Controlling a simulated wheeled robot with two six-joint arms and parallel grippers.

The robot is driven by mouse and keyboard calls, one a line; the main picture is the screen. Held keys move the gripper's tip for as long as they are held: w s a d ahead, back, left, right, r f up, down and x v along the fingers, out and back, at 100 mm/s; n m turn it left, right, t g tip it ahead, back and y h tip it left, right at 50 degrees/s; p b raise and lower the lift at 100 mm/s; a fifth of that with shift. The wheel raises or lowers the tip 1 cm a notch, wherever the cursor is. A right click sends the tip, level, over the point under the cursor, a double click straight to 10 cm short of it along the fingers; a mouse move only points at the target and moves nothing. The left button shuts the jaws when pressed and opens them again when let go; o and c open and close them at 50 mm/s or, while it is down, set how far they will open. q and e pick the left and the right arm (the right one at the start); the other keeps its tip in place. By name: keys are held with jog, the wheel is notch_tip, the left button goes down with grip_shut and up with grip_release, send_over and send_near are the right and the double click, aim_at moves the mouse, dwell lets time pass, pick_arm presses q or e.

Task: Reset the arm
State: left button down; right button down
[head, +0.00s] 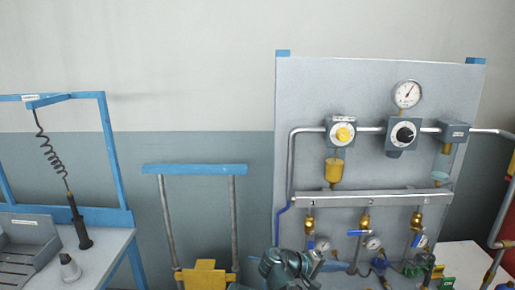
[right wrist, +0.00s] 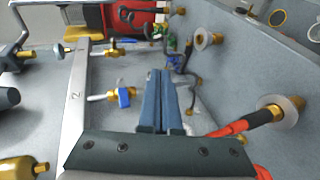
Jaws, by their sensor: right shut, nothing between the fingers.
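My right gripper (head: 290,266) shows at the bottom centre of the head view, in front of the lower part of the grey pipe panel (head: 330,95). In the right wrist view its two dark blue-grey fingers (right wrist: 160,76) lie side by side, shut, with nothing between them. They extend over the panel's lower pipework, beside a brass valve with a blue handle (right wrist: 123,97). I cannot tell whether they touch anything. My left gripper is not in view.
The panel carries a gauge (head: 407,94), a yellow-knobbed regulator (head: 342,132), a black-knobbed regulator (head: 403,135) and a manifold (head: 370,198) with brass valves. An orange-red hose (right wrist: 240,124) runs close to my gripper. A blue-framed bench (head: 105,245) stands left.

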jog(key=s+a+f+m+g+y, duration=0.1)
jog(key=s+a+f+y, duration=0.1)
jog(key=s+f+y, duration=0.4)
jog(key=s+a+f+m+g+y, duration=0.1)
jog(key=s+a+f+g+y, duration=0.1)
jog(key=s+f+y, duration=0.45)
jog(key=s+a+r+n+p, duration=0.1)
jog(key=s+a+n+p, duration=0.2)
jog(key=a, duration=1.1)
jog(key=shift+s+r+g, duration=0.2)
jog(key=shift+s+g, duration=0.2)
jog(key=shift+s, duration=0.45)
